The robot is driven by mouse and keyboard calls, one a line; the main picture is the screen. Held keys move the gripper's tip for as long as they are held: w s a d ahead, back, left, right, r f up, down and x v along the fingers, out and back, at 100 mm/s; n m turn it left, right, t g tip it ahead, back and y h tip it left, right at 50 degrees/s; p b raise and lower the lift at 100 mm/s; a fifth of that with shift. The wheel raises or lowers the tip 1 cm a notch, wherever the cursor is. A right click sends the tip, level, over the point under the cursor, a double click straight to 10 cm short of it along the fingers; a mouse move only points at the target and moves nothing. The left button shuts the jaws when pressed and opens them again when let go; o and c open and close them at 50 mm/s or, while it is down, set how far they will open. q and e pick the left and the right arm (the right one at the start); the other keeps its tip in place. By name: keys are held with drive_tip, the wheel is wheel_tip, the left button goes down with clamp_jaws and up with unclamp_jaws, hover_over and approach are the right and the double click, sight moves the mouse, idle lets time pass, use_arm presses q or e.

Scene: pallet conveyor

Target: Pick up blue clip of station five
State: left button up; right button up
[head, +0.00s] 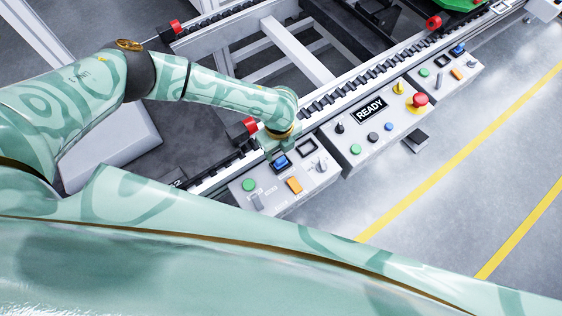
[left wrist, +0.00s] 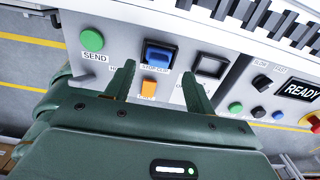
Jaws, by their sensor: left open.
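A blue clip (head: 281,162) sits in a black-framed socket on the grey control panel (head: 247,199) nearest me. It also shows in the left wrist view (left wrist: 158,56), above a label that seems to read "STOP CLIP". My left gripper (head: 275,150) is over this panel, close to the clip. In the left wrist view, its two fingers (left wrist: 160,71) are open and apart, pointing toward the clip, with nothing between them that I can see held. My right gripper is not in view.
Beside the clip are a green SEND button (left wrist: 92,40), an orange switch (left wrist: 149,88) and an empty-looking black socket (left wrist: 210,65). A READY panel (head: 369,109) with a red button (head: 417,100) adjoins on the right. Another panel with a blue piece (head: 458,49) lies beyond. The conveyor (head: 345,88) runs behind.

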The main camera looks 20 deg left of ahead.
sight(281, 159)
use_arm(q)
drive_tip(key=f, duration=0.2)
drive_tip(key=f+b, duration=0.1)
drive_tip(key=f, duration=0.1)
drive_tip(key=shift+s+d+f+b, duration=0.2)
drive_tip(key=shift+f+b, duration=0.1)
drive_tip(key=c, duration=1.1)
drive_tip(key=shift+o, duration=0.2)
drive_tip(key=shift+r, duration=0.15)
